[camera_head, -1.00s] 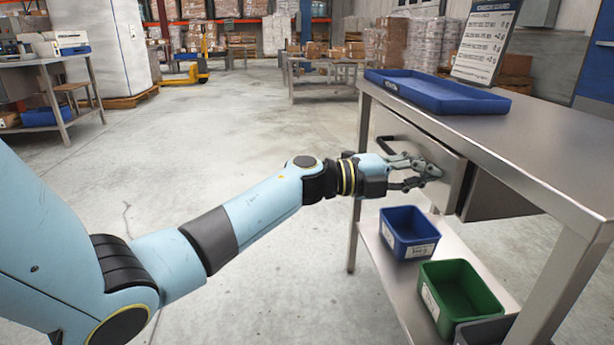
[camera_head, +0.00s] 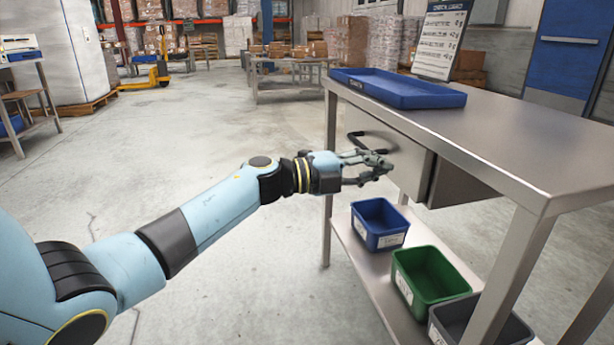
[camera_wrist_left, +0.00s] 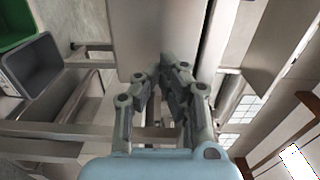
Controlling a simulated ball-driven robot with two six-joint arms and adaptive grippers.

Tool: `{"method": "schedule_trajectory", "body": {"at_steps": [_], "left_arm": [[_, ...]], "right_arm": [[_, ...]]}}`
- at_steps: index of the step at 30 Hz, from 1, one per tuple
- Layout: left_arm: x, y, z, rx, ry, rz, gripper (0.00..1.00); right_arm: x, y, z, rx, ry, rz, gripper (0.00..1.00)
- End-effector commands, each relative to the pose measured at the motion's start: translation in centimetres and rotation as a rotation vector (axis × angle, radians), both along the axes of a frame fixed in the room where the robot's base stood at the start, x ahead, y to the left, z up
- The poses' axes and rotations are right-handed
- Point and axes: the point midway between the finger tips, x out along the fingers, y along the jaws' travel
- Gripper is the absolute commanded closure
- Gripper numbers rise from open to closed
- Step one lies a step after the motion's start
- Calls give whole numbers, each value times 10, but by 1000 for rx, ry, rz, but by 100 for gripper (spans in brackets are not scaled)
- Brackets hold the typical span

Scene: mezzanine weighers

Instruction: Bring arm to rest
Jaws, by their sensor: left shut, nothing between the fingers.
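My left arm reaches in from the left in the head view, nearly stretched out toward the steel table (camera_head: 520,140). My left gripper (camera_head: 380,163) is shut and empty, in front of the drawer (camera_head: 400,163) under the tabletop. The drawer's dark handle (camera_head: 372,141) shows just above the fingers; the gripper does not hold it. In the left wrist view the fingertips (camera_wrist_left: 168,68) are together in front of a plain steel face (camera_wrist_left: 140,35). I cannot tell whether the fingertips touch it. My right gripper is not in view.
A blue tray (camera_head: 410,97) and a sign stand (camera_head: 440,40) are on the tabletop. A blue bin (camera_head: 378,240), a green bin (camera_head: 440,285) and a grey bin (camera_head: 505,338) are on the lower shelf. The floor (camera_head: 190,140) left of the table is open.

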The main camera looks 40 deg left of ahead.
Motion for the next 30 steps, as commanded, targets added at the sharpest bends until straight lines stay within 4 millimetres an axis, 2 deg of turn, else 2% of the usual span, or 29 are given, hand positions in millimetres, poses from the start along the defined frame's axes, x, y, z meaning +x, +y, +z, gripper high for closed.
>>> {"method": "schedule_trajectory", "body": {"at_steps": [1,5,9,15,20,23,26,29,30], "left_arm": [[-12,10,0,6,3,0,100],[-38,31,0,6,4,-1,100],[-59,49,0,5,4,-2,100],[-74,62,-1,2,2,-1,100],[-76,64,-1,2,2,-1,100],[-83,61,-3,-6,19,-1,100],[-104,52,-28,-65,99,19,100],[-134,59,-87,-221,277,153,100],[-148,65,-115,-290,361,232,100]], "right_arm": [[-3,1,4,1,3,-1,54],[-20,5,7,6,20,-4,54],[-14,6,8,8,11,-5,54],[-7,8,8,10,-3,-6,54],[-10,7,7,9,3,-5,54],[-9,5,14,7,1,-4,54],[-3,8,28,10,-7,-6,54],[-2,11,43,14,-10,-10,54],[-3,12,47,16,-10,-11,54]]}}
